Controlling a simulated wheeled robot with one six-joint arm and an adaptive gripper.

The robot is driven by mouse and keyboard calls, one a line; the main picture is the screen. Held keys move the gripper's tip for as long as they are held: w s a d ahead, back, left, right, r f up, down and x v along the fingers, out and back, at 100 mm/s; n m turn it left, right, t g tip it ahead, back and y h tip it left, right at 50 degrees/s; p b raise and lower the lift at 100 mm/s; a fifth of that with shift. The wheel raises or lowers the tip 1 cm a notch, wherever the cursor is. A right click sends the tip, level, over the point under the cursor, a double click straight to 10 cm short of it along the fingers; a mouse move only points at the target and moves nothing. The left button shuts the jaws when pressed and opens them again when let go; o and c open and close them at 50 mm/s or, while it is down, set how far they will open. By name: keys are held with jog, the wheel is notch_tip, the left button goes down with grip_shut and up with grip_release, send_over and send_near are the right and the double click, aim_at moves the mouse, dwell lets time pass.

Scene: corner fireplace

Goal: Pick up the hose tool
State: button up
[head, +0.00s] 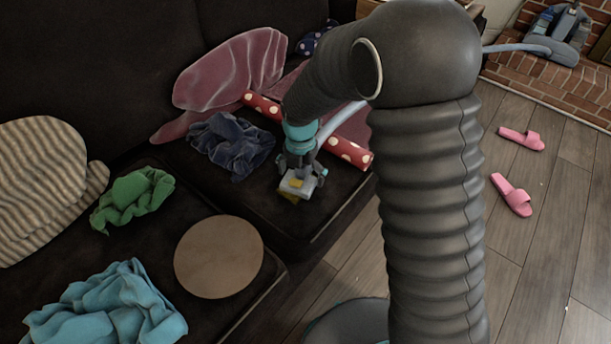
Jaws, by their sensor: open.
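The hose tool (297,184) is a small grey and yellow piece on the dark sofa seat, near the middle of the head view. A pale blue hose (343,119) runs close to it from behind my arm; the join is hidden. My gripper (301,175), grey with a teal collar above it, points down over the tool. Its jaws are open, with a finger on either side of the tool. I cannot tell whether they touch it. My gripper covers part of the tool.
A red dotted roll (348,154) lies behind my gripper. A dark blue cloth (232,145) is to the left, with a pink cloth (232,75) behind. A round tan board (219,257) lies nearer. Pink slippers (513,195) are on the floor; a vacuum (558,35) stands at the back right.

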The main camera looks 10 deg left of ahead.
jog(key=c, duration=1.2)
jog(key=shift+r, duration=0.15)
jog(key=shift+r, duration=0.6)
notch_tip(320, 180, up, 3)
jog(key=shift+w+r, duration=0.1)
jog(key=d+r, duration=0.2)
jog(key=d, duration=0.2)
jog(key=s+d+r, duration=0.1)
jog(key=d+r, duration=0.1)
jog(key=d, duration=0.1)
jog(key=s+d+r, duration=0.1)
jog(key=d+r, duration=0.1)
jog(key=d, duration=0.2)
jog(key=shift+d+r, duration=0.2)
jog(key=shift+d, duration=0.1)
